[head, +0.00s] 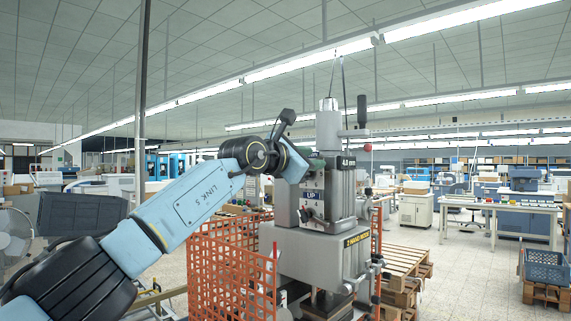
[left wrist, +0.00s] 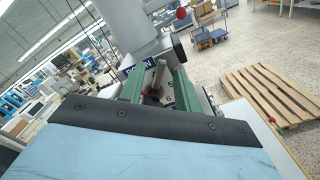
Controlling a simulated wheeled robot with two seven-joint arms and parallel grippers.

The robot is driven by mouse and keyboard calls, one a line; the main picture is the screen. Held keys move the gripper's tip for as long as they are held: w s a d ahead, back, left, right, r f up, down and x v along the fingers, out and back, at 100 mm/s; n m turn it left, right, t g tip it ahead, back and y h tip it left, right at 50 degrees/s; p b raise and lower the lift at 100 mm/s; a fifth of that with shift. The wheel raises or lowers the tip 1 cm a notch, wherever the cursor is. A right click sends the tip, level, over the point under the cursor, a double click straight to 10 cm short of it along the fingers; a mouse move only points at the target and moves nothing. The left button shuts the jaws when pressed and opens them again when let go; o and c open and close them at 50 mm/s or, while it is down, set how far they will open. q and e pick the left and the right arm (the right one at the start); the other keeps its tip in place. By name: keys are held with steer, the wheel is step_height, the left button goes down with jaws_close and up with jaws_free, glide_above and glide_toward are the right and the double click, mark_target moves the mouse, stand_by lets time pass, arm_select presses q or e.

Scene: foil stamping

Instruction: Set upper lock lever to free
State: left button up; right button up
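The grey stamping press (head: 325,245) stands in the middle of the head view, with a blue "UP" label (head: 311,195) on its upper block. My left gripper (head: 316,160) is at the top of that block and is partly hidden by my wrist. In the left wrist view its two green fingers (left wrist: 159,88) are apart. A small dark lever with a red tip (left wrist: 148,94) shows between them, with no clear contact. I cannot tell for sure that it is the upper lock lever, nor its setting. My right gripper is in neither view.
A red ball knob (head: 368,147) and a black-knobbed handle (head: 362,111) stick out on the press's right. An orange mesh fence (head: 215,280) stands at its left. Wooden pallets (head: 404,262) lie to the right, with open floor beyond.

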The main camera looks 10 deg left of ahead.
arm_select(q)
steer(key=b+v, duration=0.6)
steer(key=v, duration=0.6)
steer(key=shift+b, duration=0.4)
steer(key=shift+s+a+f, duration=0.1)
